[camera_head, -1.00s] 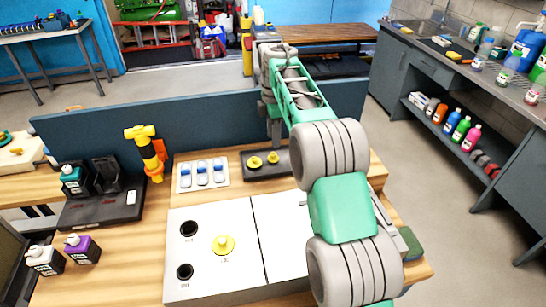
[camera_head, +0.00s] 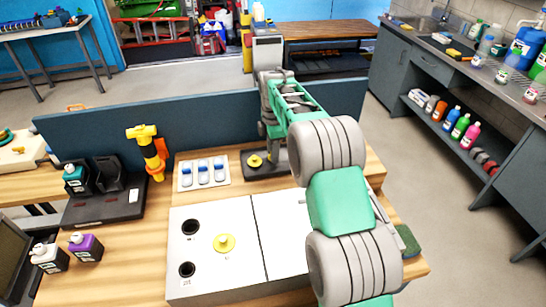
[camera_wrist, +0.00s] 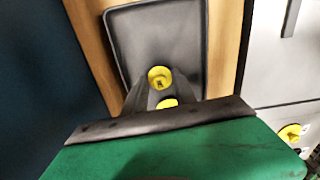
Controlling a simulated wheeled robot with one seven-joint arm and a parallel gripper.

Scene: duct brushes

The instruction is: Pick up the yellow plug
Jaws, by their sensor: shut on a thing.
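Two yellow plugs belong to the dark tray (camera_wrist: 135,35) at the back of the bench. One yellow plug (camera_head: 255,161) stands in the tray in the head view. It also shows in the wrist view (camera_wrist: 160,77), just beyond my fingers. My gripper (camera_wrist: 165,93) is low over the tray and shut on the other yellow plug (camera_wrist: 168,103), partly hidden by the fingers and the dark bar. In the head view my arm hides that plug. A third yellow plug (camera_head: 224,243) sits on the white panel (camera_head: 205,275); the wrist view shows it at the right edge (camera_wrist: 291,134).
The white panel has two dark round holes (camera_head: 190,227). A pale tray (camera_head: 204,173) with blue-white pieces lies left of the dark tray. A blue-grey divider (camera_head: 100,140) runs behind the bench. An orange-yellow tool (camera_head: 150,152) and small bottles (camera_head: 86,247) stand left.

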